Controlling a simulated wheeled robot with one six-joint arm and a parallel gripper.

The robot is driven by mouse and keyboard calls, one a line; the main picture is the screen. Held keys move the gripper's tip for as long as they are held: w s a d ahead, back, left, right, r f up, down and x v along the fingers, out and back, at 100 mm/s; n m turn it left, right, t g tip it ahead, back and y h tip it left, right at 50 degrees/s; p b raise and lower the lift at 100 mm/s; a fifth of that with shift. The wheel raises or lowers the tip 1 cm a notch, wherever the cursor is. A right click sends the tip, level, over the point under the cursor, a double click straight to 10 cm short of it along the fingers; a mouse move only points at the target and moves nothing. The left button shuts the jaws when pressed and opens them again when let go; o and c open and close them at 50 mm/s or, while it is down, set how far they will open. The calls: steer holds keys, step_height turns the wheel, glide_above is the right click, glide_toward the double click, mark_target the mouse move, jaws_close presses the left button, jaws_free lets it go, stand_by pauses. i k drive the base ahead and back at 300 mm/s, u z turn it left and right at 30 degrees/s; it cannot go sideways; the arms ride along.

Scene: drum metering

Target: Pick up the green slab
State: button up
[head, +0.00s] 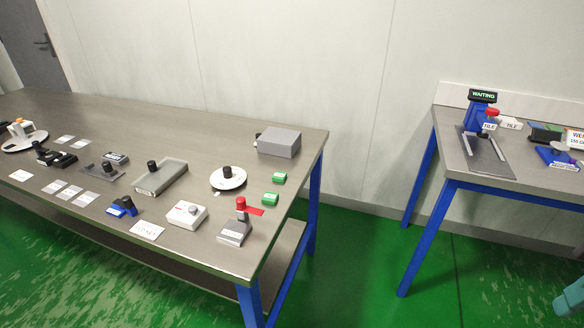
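Two small green blocks lie on the right end of the left grey table. The farther green block (279,178) and the nearer green block (270,199) each have a pale mark on the front side. They lie apart from each other, near the table's right edge. On the right table, a dark flat item with some green (545,133) lies partly behind other things; its shape is too small to tell. I cannot tell which of these is the green slab.
Near the green blocks are a white round dish (229,179) with a black knob, a grey box (279,142) and a grey device with a red lever (236,230). The right table (470,175) holds a blue stand with a "WAITING" display (482,96). Green floor separates the tables.

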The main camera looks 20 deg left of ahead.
mark_target(280, 177)
steer(key=u, duration=0.2)
steer(key=i, duration=0.55)
steer(key=u, duration=0.95)
steer(key=i, duration=0.4)
steer(key=u, duration=0.45)
